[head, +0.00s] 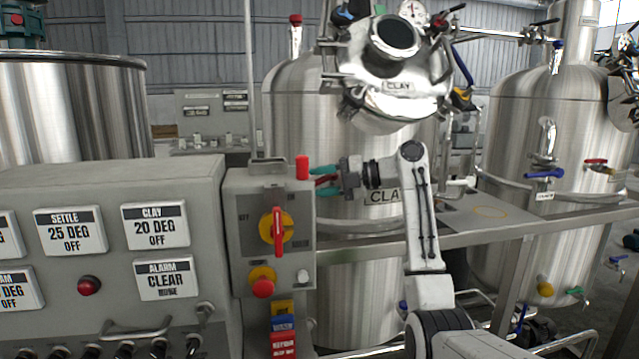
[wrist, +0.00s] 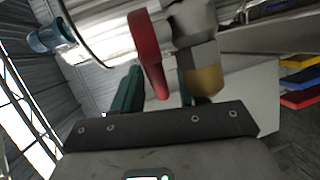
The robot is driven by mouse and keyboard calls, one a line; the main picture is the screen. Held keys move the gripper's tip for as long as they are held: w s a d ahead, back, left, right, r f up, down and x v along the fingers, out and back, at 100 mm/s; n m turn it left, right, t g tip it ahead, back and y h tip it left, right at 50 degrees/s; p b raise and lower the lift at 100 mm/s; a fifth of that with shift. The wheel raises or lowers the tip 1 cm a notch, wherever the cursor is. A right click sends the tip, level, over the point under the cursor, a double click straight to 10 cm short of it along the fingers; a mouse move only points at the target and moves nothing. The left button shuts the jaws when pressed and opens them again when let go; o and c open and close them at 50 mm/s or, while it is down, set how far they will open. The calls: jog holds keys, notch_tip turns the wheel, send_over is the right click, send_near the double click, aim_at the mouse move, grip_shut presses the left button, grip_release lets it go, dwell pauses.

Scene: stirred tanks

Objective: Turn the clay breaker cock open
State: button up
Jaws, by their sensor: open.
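The clay tank (head: 300,120), a steel vessel labelled CLAY, stands at the middle of the head view. My gripper (head: 325,181) is in front of it, beside the control box, with its green fingers open and apart. A little red shows between the fingers there. In the wrist view, a red lever handle (wrist: 150,55) reaches down between the two fingers of my gripper (wrist: 160,88). A brass and steel valve body (wrist: 205,82) is at its right, partly covering the right finger. I cannot tell whether either finger touches the lever. My wrist hides the cock's mount in the head view.
A steel rail (head: 480,238) runs rightward. A second tank (head: 500,130) with coloured valves stands right.

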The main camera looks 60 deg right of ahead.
jog(key=b+v, duration=0.1)
jog(key=v, duration=1)
jog(key=shift+w+r, duration=0.1)
jog(key=shift+w, duration=0.05)
jog(key=w+a+m+h+p, duration=0.1)
jog(key=w+h+p, duration=0.1)
jog(key=w+p, duration=0.2)
jog(key=w+a+f+m+h+p, duration=0.1)
jog(key=w+h+p, duration=0.1)
jog(key=w+p, duration=0.2)
jog(key=w+a+f+m+h+p, duration=0.1)
jog(key=w+p, duration=0.3)
jog(key=p, duration=0.5)
jog(key=shift+a+f+m+t+h+p, duration=0.15)
jog(key=shift+a+m+t+h+p, duration=0.25)
jog(key=shift+h, duration=0.3)
grip_shut()
